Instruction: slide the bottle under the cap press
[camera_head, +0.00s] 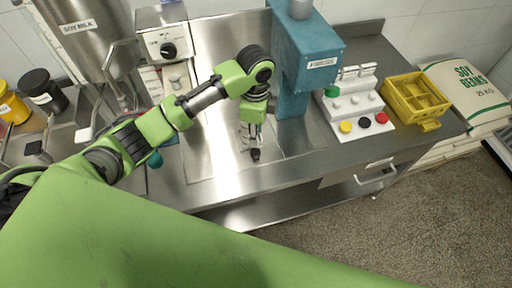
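The teal cap press (306,62) stands at the back middle of the steel bench, with a white label on its head. My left gripper (254,152) hangs down in front of and to the left of the press, low over the bench top. It is too small and dark to tell whether its fingers are open or shut. I cannot make out a bottle clearly; one at the gripper would be hard to tell from the shiny steel. My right gripper is not in view.
A white board (357,101) with coloured caps or buttons stands right of the press. A yellow crate (415,98) and a soy beans sack (468,88) are further right. A grey control box (163,45) and soy milk tank (80,40) stand left. The steel bench (205,165) front is mostly clear.

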